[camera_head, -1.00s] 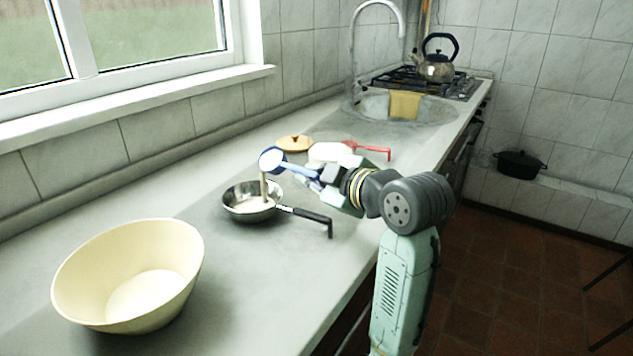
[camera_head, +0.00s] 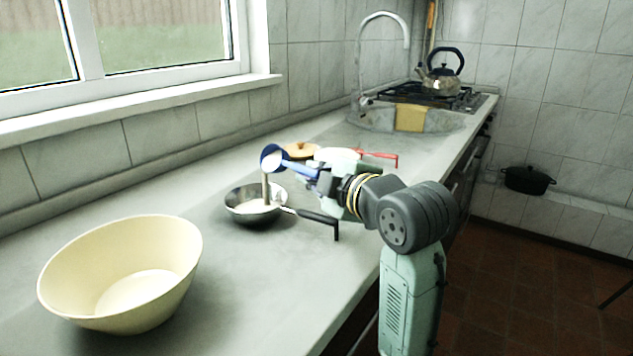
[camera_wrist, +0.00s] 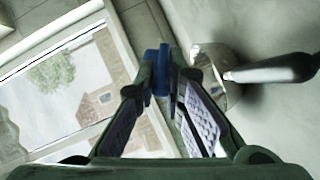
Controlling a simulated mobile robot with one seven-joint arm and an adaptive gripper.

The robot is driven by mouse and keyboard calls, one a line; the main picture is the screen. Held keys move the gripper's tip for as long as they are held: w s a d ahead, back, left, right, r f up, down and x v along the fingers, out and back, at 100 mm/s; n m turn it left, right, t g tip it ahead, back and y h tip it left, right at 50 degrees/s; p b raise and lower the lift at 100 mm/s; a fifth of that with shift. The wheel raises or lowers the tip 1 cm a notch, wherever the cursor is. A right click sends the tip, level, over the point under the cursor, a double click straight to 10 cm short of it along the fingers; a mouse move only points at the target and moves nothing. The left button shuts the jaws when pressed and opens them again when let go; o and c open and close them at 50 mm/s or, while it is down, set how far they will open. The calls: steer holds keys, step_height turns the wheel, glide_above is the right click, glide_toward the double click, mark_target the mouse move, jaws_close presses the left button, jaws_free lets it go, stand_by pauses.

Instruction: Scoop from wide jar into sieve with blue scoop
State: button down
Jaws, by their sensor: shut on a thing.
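My gripper (camera_head: 320,178) is shut on the handle of the blue scoop (camera_head: 284,165). The scoop's head is tipped over the metal sieve (camera_head: 238,208), and a pale stream (camera_head: 266,187) runs from it down into the bowl. The sieve stands on the counter with its black handle towards the front right. In the wrist view the blue handle (camera_wrist: 158,70) is between the fingers, with part of the sieve (camera_wrist: 213,75) to the right. A whitish rounded thing (camera_head: 336,154), maybe the wide jar, is behind the gripper and mostly hidden.
A large cream bowl (camera_head: 60,265) stands on the counter at the front left. A round wooden lid (camera_head: 301,149) and a red-handled thing (camera_head: 380,157) lie behind my gripper. The sink and tap (camera_head: 358,65) are further back. The counter between bowl and sieve is clear.

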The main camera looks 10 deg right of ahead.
steer(key=shift+s+a+n+t+b, duration=0.2)
steer(key=shift+n+t+b, duration=0.2)
steer(key=shift+n+b, duration=0.8)
steer(key=shift+s+a+n+t+b, duration=0.45)
steer(key=shift+s+a+b, duration=0.3)
steer(key=shift+b, duration=0.75)
steer(key=shift+w+a+n+b, duration=0.1)
steer(key=shift+n+b, duration=0.25)
steer(key=shift+b, duration=0.1)
steer(key=shift+s+a+n+t+y+b, duration=0.2)
steer(key=shift+n+t+b, duration=0.15)
steer(key=shift+n+b, duration=0.65)
steer(key=shift+s+a+n+t+y+b, duration=0.15)
steer(key=shift+n+t+b, duration=0.15)
steer(key=shift+n+b, duration=0.7)
steer(key=shift+r+m, duration=0.15)
steer(key=shift+m, duration=0.15)
